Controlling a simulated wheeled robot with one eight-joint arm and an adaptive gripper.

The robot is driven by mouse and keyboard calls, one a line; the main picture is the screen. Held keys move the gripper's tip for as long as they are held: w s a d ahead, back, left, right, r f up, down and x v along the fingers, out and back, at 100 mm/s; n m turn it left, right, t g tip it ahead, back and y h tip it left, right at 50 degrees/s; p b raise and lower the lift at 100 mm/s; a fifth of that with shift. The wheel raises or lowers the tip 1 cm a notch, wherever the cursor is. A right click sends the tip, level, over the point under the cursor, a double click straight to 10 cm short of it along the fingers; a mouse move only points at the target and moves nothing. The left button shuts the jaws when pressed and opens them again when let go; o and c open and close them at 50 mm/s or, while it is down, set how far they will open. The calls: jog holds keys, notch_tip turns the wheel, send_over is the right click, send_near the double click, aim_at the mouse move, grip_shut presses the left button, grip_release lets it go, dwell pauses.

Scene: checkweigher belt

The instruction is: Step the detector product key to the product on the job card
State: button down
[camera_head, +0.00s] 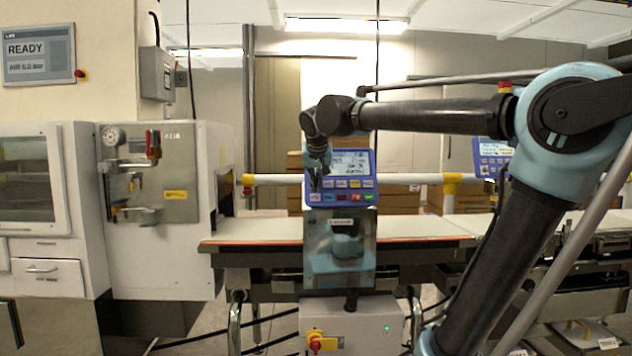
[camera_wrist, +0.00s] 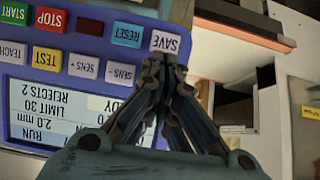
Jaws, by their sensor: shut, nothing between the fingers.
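The detector's blue control panel (camera_head: 364,199) stands over the belt, its lit screen (camera_head: 352,162) above two rows of keys. My gripper (camera_head: 317,184) is shut and empty, at the panel's left side in front of the keys. In the wrist view the panel is turned over, and my gripper's closed fingertips (camera_wrist: 165,62) are just beside the SAVE key (camera_wrist: 171,41). The SENS - key (camera_wrist: 122,74) and RESET key (camera_wrist: 126,34) are near. The fingers hide the place beside SENS -, and I see no key labelled product. Contact cannot be told. Screen text (camera_wrist: 60,108) includes RUN, 2.0 mm, LIMIT 30, REJECTS 2.
A white belt (camera_head: 265,229) runs behind and beside the detector. A white cabinet (camera_head: 350,322) with a red-and-yellow switch is below. A machine with a READY display (camera_head: 39,54) stands left. Another blue panel (camera_head: 492,160) is at right. I cannot make out a job card.

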jog(key=shift+w, duration=0.15)
jog(key=shift+w+a+f, duration=0.1)
jog(key=shift+w+f, duration=0.2)
jog(key=shift+w, duration=0.2)
jog(key=shift+s, duration=0.15)
dwell(0.4)
jog(key=s+f+v, duration=0.1)
jog(key=v, duration=1.2)
jog(key=shift+r, duration=0.25)
jog(key=shift+s, duration=0.15)
dwell(1.5)
